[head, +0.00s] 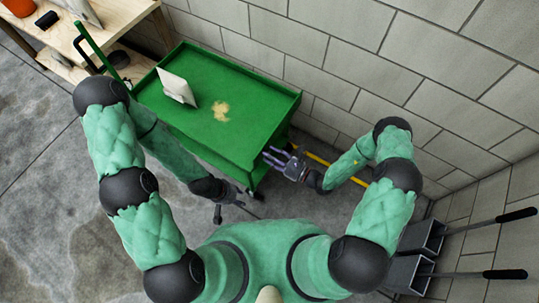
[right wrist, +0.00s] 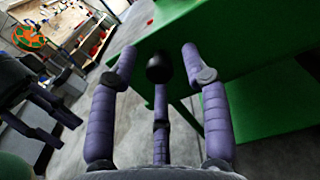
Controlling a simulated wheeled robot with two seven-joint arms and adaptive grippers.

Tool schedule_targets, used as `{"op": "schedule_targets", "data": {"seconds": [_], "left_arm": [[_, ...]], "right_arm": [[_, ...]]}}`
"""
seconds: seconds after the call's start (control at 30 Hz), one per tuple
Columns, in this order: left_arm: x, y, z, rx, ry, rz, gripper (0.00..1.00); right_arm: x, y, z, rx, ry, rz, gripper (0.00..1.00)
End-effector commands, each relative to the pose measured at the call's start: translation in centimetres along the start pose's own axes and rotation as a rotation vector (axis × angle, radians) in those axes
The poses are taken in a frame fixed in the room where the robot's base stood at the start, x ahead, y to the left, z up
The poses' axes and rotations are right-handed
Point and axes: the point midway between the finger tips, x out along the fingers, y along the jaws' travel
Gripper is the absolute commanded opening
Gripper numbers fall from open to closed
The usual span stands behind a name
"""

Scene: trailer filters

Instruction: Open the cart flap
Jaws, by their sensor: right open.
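The green cart (head: 255,95) stands against the block wall in the head view. Its near end panel, with a black knob (right wrist: 159,68), shows in the right wrist view; I cannot make out a separate flap edge, and the panel looks closed. My right gripper (head: 272,157) is open at the cart's near right corner. In the right wrist view its purple fingers (right wrist: 160,75) spread around the knob's line of sight; I cannot tell whether they touch it. My left gripper (head: 236,200) is low by the cart's near end, its fingers spread and empty.
A white panel-like object (head: 176,86) stands tilted on the cart top, near a yellowish patch (head: 221,111). A wooden workbench (head: 118,18) is at the upper left. Grey bins with black-handled tools (head: 422,238) stand at the lower right.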

Motion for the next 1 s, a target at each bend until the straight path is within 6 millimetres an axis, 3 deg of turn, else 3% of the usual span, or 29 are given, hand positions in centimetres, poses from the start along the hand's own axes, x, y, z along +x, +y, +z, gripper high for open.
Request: {"op": "schedule_targets", "data": {"seconds": [0.43,0.47,0.6,1.0], "left_arm": [[0.19,-0.07,-0.01,0.0,0.0,0.0,0.4],[0.19,-0.07,-0.01,0.0,0.0,0.0,0.4],[0.2,-0.07,-0.01,0.0,0.0,0.0,0.4],[0.86,-0.3,-0.04,0.0,0.0,0.0,0.4]], "right_arm": [[0.91,0.03,0.04,0.001,0.0,0.0,0.48],[0.9,0.02,0.04,0.001,0.0,0.0,0.42],[0.9,0.02,0.03,0.001,0.0,0.0,0.03],[0.64,-0.06,-0.37,0.0,-0.031,-0.002,0.0]]}}
